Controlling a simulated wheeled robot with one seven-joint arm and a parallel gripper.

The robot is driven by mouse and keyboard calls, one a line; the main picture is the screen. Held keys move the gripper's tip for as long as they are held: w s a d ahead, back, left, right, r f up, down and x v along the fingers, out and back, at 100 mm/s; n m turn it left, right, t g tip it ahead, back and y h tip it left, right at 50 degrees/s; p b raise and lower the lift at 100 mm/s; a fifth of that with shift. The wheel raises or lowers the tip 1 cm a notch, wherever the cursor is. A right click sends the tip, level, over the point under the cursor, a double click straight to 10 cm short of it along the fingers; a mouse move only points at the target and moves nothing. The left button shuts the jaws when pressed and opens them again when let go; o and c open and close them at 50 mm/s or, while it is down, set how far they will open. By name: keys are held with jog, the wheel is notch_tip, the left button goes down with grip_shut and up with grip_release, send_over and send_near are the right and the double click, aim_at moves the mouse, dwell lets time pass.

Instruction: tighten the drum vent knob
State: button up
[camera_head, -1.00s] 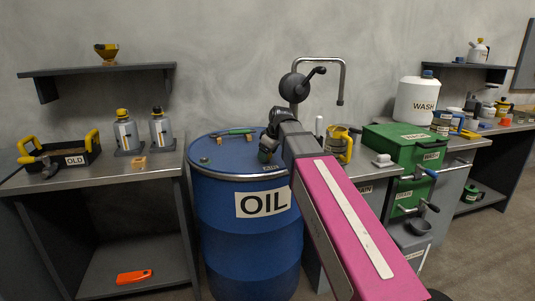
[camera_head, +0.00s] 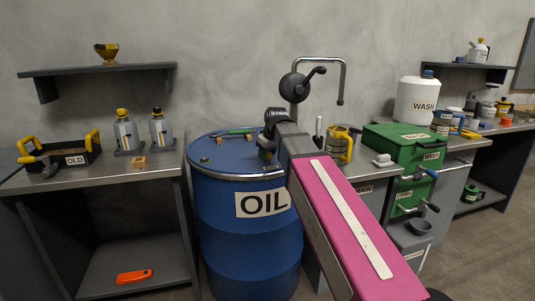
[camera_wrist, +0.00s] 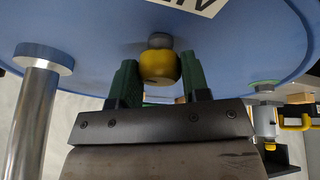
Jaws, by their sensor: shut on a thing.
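The blue OIL drum (camera_head: 245,258) stands below my arm, with its lid up. In the wrist view, the yellow vent knob (camera_wrist: 158,66) sits on a short grey stem at the lid (camera_wrist: 100,22). The green fingers of my gripper (camera_wrist: 158,76) stand on either side of the knob and are shut on it. In the head view my gripper (camera_head: 266,152) is low over the right part of the lid, and the knob is hidden there.
The pump's metal pipe (camera_wrist: 34,112) stands close left of my gripper in the wrist view. A green-handled tool (camera_head: 232,133) lies on the lid. A bench with bottles is left, a green cabinet (camera_head: 405,150) right.

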jog(key=m+h, duration=0.1)
jog(key=m, duration=0.2)
jog(key=m+h, duration=0.1)
jog(key=m, duration=0.3)
jog(key=shift+a+t+h, duration=0.15)
jog(key=shift+t+h, duration=0.15)
jog(key=shift+h, duration=0.1)
jog(key=m, duration=0.2)
jog(key=m+h, duration=0.1)
jog(key=m, duration=0.1)
jog(key=shift+w+m+h, duration=0.15)
jog(key=shift+m+h, duration=0.15)
jog(key=shift+m, duration=0.1)
jog(key=shift+m+g+h, duration=0.6)
jog(key=shift+m+g, duration=0.1)
jog(key=shift+m, duration=1.1)
jog(key=o, duration=0.9)
jog(key=shift+o, duration=0.2)
jog(key=v, duration=1.1)
